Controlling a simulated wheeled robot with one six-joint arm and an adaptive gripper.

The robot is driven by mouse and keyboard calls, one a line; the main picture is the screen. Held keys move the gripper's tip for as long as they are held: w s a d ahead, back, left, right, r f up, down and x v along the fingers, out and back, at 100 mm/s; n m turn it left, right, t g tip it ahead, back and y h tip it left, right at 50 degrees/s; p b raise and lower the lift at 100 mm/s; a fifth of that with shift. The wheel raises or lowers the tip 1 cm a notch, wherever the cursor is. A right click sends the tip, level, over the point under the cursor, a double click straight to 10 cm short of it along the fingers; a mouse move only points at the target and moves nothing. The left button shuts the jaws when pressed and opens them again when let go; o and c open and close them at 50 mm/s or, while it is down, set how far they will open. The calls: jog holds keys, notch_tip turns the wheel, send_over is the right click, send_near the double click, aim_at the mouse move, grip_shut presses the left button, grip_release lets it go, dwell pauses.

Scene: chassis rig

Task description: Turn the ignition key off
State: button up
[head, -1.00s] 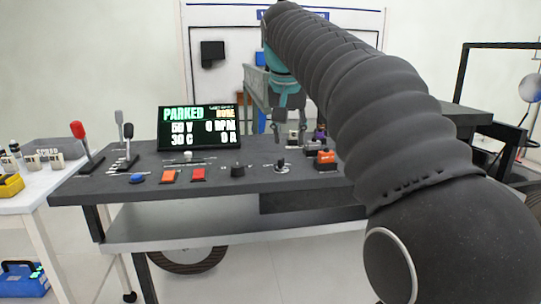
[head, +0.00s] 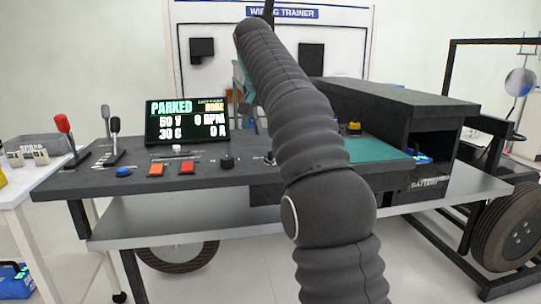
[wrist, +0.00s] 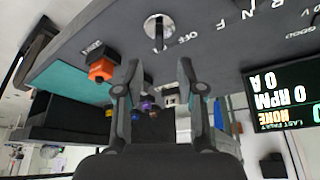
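The ignition key (wrist: 158,30) shows in the wrist view as a dark upright piece on a pale round plate, with the word OFF printed beside it. In the head view the key (head: 268,158) is at the panel's right, mostly covered by my arm. My gripper (wrist: 158,72) is open and empty in the wrist view. Its two fingertips point toward the panel and are apart from the key, which lies beyond them. The key's exact angle is too small to tell. My gripper is hidden behind my arm in the head view.
A display (head: 187,121) reads PARKED and 0 RPM. A black knob (head: 227,161), red button (head: 187,168), orange button (head: 156,170) and blue button (head: 124,172) line the panel. An orange connector (wrist: 102,69) is near the fingers. Levers stand at the left.

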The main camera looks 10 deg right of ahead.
aim_at(271, 150)
jog(key=b+x, duration=0.2)
jog(key=x, duration=0.5)
jog(key=shift+w+d+f, duration=0.1)
jog(key=shift+f, duration=0.1)
grip_shut()
